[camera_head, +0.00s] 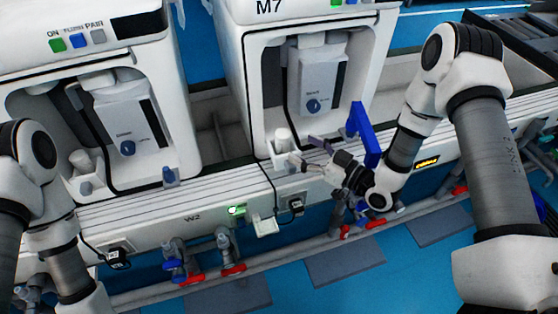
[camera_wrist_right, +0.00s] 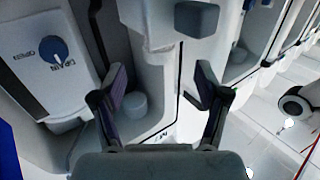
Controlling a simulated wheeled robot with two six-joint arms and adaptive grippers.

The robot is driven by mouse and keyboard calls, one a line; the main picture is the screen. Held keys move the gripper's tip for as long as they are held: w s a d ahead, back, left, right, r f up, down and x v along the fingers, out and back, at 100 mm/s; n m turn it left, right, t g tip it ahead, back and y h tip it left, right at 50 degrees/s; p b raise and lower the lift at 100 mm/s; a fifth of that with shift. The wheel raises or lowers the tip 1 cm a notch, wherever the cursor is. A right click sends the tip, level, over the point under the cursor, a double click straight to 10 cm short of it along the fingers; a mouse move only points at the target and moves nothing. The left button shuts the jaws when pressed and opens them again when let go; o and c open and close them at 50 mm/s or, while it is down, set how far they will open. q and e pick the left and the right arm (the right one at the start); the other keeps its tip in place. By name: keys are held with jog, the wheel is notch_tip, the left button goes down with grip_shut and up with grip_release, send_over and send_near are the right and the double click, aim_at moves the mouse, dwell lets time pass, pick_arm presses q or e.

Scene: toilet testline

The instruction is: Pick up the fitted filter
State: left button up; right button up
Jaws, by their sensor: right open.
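A short pale cylinder (camera_head: 283,137), which looks like the fitted filter, stands at the front left corner of the M7 unit's recess. In the right wrist view a short grey cylinder (camera_wrist_right: 135,104) shows beside the left finger; I take it to be the same part but cannot be sure. My right gripper (camera_head: 305,152) is open and empty, just right of the pale cylinder. Its two dark fingers are spread in the right wrist view (camera_wrist_right: 161,78), with nothing clamped between them. My left arm enters at the left; its gripper is out of view.
The M7 unit (camera_head: 255,45) has a recess with a white box and blue knob (camera_head: 313,106). A blue bracket (camera_head: 366,133) stands close beside my right wrist. A similar unit (camera_head: 185,110) stands to the left. A grooved rail (camera_head: 225,190) runs in front, with valves below.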

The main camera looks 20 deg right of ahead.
aim_at(290, 137)
jog(key=x, duration=0.5)
jog(key=r+x, duration=0.1)
jog(key=x, duration=0.1)
jog(key=shift+w+a+r, duration=0.1)
jog(key=shift+w, duration=0.1)
jog(key=c, duration=1.3)
